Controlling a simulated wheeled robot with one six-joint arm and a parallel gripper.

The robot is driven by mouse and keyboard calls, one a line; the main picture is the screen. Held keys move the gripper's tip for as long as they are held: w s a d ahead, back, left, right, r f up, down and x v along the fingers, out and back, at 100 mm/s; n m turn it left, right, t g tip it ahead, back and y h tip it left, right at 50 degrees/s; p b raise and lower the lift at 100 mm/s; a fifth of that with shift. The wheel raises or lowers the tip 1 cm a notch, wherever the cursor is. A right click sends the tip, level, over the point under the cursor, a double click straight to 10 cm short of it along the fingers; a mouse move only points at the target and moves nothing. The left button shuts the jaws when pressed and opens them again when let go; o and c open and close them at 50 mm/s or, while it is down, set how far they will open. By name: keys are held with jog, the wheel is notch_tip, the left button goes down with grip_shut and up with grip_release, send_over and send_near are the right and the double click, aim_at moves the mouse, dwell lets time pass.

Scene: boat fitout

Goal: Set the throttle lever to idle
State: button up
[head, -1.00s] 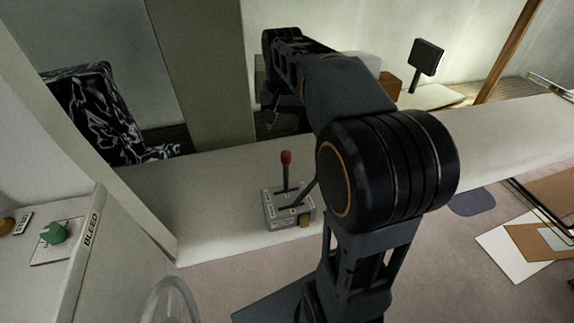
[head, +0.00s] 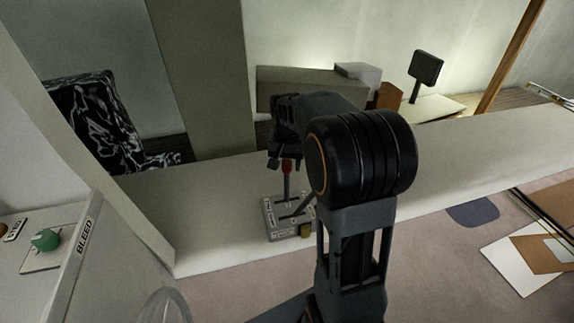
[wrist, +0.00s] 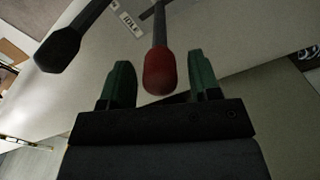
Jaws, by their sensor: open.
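The control box (head: 288,228) sits on the pale counter and carries two levers. One lever has a red knob (head: 287,165) and stands about upright in the head view. The other, a black lever (head: 297,209), leans to the right; its black knob shows in the wrist view (wrist: 57,50). An IDLE label (wrist: 130,22) lies on the box beside the red-knobbed lever. My gripper (wrist: 157,65) is open, its two green fingers on either side of the red knob with gaps visible. In the head view my gripper (head: 279,161) is right at the knob and partly hides it.
The counter (head: 210,200) around the box is mostly clear. To the left stands a white panel with a green knob (head: 46,240) and a BLEED label (head: 87,236). A patterned seat (head: 90,120) and a grey post (head: 205,80) stand behind. Flat sheets (head: 530,260) lie at the right.

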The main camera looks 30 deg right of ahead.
jog(key=shift+f, duration=0.45)
jog(key=shift+c, duration=0.4)
grip_shut()
